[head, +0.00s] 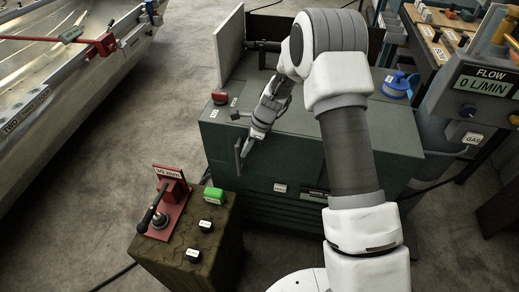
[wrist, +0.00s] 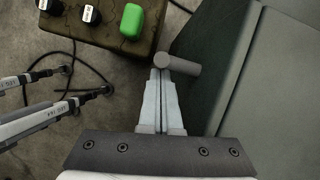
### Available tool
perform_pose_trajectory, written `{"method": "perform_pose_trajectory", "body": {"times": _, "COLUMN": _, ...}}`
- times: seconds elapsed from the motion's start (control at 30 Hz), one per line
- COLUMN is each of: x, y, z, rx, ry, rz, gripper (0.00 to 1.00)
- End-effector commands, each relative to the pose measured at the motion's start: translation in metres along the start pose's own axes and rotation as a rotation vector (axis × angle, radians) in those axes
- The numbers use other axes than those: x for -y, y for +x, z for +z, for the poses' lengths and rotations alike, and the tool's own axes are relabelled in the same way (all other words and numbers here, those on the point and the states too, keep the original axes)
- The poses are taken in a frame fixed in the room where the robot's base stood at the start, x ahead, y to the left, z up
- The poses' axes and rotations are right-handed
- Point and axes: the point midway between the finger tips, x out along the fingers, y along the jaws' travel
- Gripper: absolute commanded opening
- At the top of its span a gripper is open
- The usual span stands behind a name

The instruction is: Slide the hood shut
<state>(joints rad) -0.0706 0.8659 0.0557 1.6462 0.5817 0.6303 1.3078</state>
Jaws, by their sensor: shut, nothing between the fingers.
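The hood (head: 300,130) is the dark green cover of the machine in the middle of the head view; it also shows at the right of the wrist view (wrist: 235,75). A grey bar handle (head: 238,158) stands out at its front left edge. In the wrist view the handle (wrist: 182,65) crosses just beyond my fingertips. My gripper (head: 246,147) is shut and empty, its tips beside the handle; in the wrist view its fingers (wrist: 160,75) lie together. I cannot tell whether they touch the bar. Behind the hood, a dark open space (head: 262,55) shows beside an upright pale panel (head: 229,55).
A brown-covered stand (head: 190,250) with a red bracket (head: 170,190), a green block (head: 213,194) and black knobs is close at the front left. A red button (head: 219,97) and blue spool (head: 397,82) sit on the machine. A metal hull (head: 60,100) is at left, with clear floor between.

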Motion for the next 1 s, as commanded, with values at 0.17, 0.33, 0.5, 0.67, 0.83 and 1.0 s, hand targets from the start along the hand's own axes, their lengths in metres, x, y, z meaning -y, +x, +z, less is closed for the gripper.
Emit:
{"method": "perform_pose_trajectory", "body": {"times": 0.17, "x": 0.001, "y": 0.003, "z": 0.007, "rx": 0.002, "ry": 0.0, "rz": 0.0, "gripper": 0.0}}
{"method": "perform_pose_trajectory", "body": {"times": 0.33, "x": 0.001, "y": 0.003, "z": 0.008, "rx": 0.003, "ry": -0.001, "rz": 0.001, "gripper": 0.0}}
{"method": "perform_pose_trajectory", "body": {"times": 0.5, "x": 0.001, "y": 0.003, "z": 0.009, "rx": 0.004, "ry": -0.002, "rz": 0.001, "gripper": 0.0}}
{"method": "perform_pose_trajectory", "body": {"times": 0.67, "x": 0.001, "y": -0.001, "z": 0.01, "rx": 0.005, "ry": -0.003, "rz": 0.001, "gripper": 0.0}}
{"method": "perform_pose_trajectory", "body": {"times": 0.83, "x": 0.002, "y": -0.018, "z": 0.01, "rx": 0.006, "ry": -0.004, "rz": -0.001, "gripper": 0.0}}
{"method": "perform_pose_trajectory", "body": {"times": 1.0, "x": 0.003, "y": -0.046, "z": 0.005, "rx": 0.002, "ry": -0.001, "rz": -0.002, "gripper": 0.0}}
